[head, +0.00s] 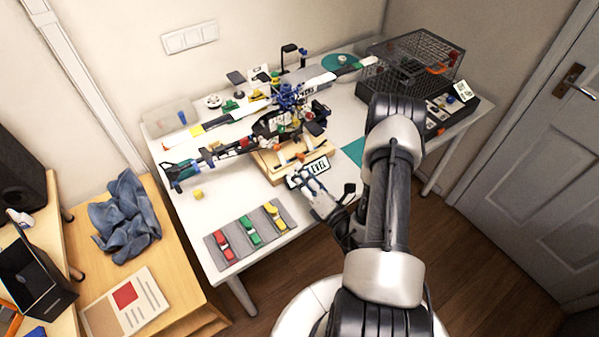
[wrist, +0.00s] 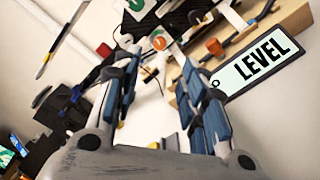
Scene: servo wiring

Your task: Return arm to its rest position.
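My arm reaches from the bottom right of the head view over the front edge of the white table (head: 185,215). My gripper (head: 303,176) is near the front of the wooden stand under the model helicopter (head: 275,122). In the wrist view, the two blue-padded fingers of my gripper (wrist: 160,85) are spread apart with nothing clearly held between them. A tag reading "LEVEL" (wrist: 262,64) is just right of the right finger; it also shows beside the gripper in the head view (head: 311,170). I cannot tell whether the finger touches the tag.
A grey mat (head: 235,252) with red, green and yellow pieces lies at the table's front left. A wire cage (head: 410,62) stands at the back right. A wooden side table (head: 165,265) holds a blue cloth (head: 125,215).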

